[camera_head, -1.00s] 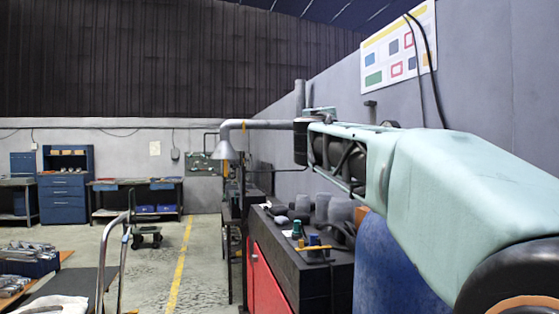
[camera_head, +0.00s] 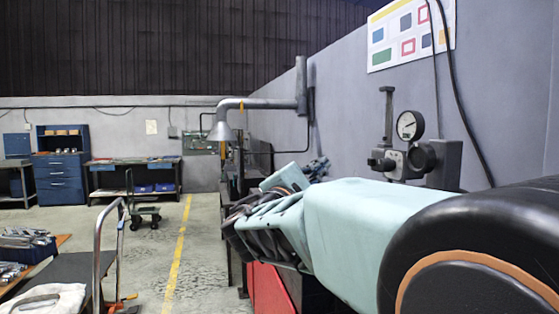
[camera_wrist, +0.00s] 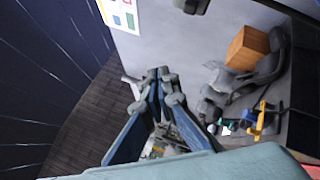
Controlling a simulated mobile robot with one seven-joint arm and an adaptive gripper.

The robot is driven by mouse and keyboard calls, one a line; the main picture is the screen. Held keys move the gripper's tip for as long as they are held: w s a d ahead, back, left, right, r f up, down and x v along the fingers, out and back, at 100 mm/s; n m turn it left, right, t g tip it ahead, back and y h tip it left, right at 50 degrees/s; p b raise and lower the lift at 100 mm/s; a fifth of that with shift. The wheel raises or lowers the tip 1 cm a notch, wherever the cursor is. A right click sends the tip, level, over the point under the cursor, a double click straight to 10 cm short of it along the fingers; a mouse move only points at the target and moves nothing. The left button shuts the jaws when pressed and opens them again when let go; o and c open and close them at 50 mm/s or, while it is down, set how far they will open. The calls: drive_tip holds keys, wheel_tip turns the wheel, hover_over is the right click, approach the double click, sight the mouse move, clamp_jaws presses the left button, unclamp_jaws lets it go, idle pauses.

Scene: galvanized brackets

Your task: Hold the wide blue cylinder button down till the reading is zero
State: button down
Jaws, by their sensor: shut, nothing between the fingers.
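My gripper (camera_wrist: 158,82) shows in the wrist view with its blue-sided fingers shut and nothing between them. It is to the left of the dark bench top and apart from it. Beside a yellow lever (camera_wrist: 261,118) on the bench is a small blue part (camera_wrist: 250,115), probably the blue button; its shape is too small to make out. In the head view my arm covers the bench top, so the button is hidden there. A round pressure gauge (camera_head: 410,125) is in clear view near the wall; its reading is too small to read.
An orange-brown block (camera_wrist: 247,47) and grey fittings (camera_wrist: 225,85) are on the bench. The red bench front (camera_head: 270,290) shows below my arm. A grey wall (camera_head: 350,100) runs behind. The floor left of the yellow line (camera_head: 179,255) holds a trolley (camera_head: 122,235).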

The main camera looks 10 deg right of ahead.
sight(372, 162)
drive_tip(key=d, duration=0.8)
drive_tip(key=shift+w+d+b, duration=0.2)
drive_tip(key=shift+d+b, duration=0.2)
drive_tip(key=shift+b, duration=0.05)
drive_tip(key=shift+d+f, duration=0.1)
drive_tip(key=shift+d, duration=0.05)
idle(1.1)
drive_tip(key=shift+d+b, duration=0.3)
drive_tip(key=shift+b, duration=0.3)
drive_tip(key=shift+d+b, duration=0.5)
drive_tip(key=shift+d, duration=0.05)
idle(1.3)
